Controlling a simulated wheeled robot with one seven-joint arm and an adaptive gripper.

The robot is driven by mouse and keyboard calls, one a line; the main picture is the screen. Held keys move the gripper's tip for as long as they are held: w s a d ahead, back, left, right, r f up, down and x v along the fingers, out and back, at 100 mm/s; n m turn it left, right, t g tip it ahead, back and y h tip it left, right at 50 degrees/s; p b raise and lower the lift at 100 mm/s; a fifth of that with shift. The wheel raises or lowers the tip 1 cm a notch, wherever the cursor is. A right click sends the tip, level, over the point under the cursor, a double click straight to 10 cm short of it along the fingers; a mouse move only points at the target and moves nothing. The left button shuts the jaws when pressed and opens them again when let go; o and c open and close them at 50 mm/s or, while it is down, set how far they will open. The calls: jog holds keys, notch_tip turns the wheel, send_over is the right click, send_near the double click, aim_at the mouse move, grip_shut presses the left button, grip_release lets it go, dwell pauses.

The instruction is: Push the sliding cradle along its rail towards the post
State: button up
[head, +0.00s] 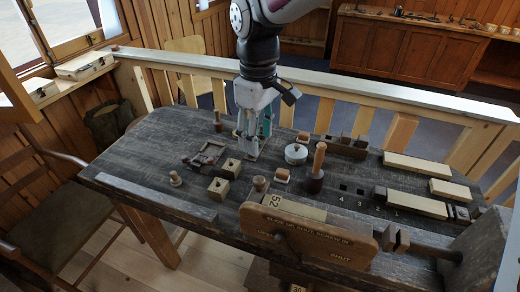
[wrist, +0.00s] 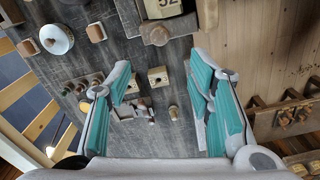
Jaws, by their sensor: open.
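My gripper (head: 254,140) is open over the middle of the grey workbench (head: 140,160). Its two teal fingers stand wide apart in the wrist view (wrist: 162,72), with nothing held between them. A low dark frame-like piece (head: 207,155) lies left of my gripper; it could be the cradle, but I cannot tell surely. No rail is clearly recognisable.
Two holed wooden blocks (head: 231,168) and a small spool (head: 175,178) stand nearby. A round white tin (head: 296,154) and a tall-handled tool (head: 316,170) are on the right. A board marked 52 (head: 297,207) is at the front. The bench's left end is mostly clear.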

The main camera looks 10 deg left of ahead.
aim_at(259, 180)
notch_tip(259, 180, down, 14)
jog(key=shift+d+r+p, duration=0.1)
jog(key=shift+r+p, duration=0.1)
jog(key=shift+p, duration=0.85)
jog(key=shift+c, duration=0.4)
grip_shut()
